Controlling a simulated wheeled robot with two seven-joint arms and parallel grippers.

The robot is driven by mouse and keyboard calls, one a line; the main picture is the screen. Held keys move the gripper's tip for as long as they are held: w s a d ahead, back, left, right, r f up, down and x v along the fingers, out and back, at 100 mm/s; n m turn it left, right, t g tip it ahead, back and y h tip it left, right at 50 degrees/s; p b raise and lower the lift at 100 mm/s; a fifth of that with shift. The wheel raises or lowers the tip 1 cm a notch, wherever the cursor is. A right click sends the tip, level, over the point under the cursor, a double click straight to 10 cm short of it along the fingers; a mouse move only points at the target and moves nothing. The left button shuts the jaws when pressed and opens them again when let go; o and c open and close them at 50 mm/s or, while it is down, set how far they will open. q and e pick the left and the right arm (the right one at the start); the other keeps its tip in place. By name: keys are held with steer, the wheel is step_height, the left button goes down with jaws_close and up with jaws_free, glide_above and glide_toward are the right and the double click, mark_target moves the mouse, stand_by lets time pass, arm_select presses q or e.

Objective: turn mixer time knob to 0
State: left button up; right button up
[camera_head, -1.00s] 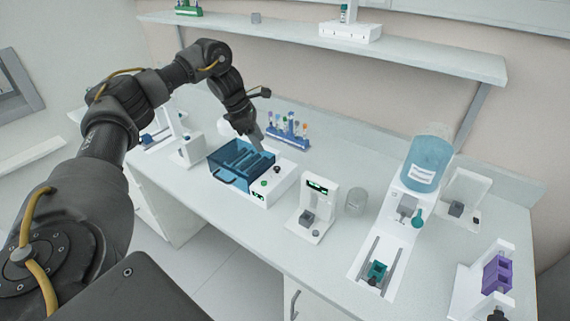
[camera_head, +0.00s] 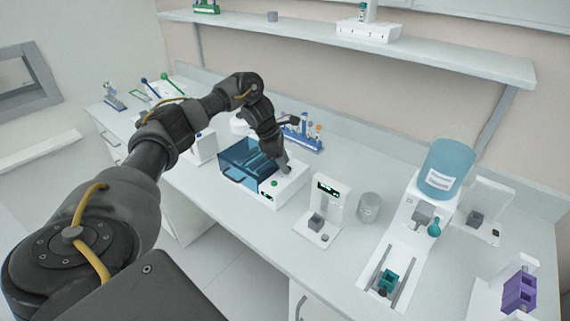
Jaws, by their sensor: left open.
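The mixer (camera_head: 292,185) is a white box with a blue transparent lid (camera_head: 240,160) on its left part and a green button (camera_head: 274,183) on its white top. My left gripper (camera_head: 286,170) points down at the white top, close to where a dark knob showed earlier. The gripper hides the knob, and I cannot tell whether it touches it. The gap between its fingers is too small to see. My right gripper is not in view.
A rack of coloured tubes (camera_head: 302,133) stands behind the mixer. A white device with a small display (camera_head: 325,205) and a glass jar (camera_head: 369,207) stand to the right. A dispenser with a blue bottle (camera_head: 447,168) is farther right. The front counter edge is clear.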

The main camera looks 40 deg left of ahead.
arm_select(q)
steer(key=shift+w+d+f, duration=0.15)
steer(key=shift+f, duration=0.35)
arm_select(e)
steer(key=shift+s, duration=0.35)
arm_select(q)
steer(key=c, duration=0.9)
steer(key=shift+c, duration=0.2)
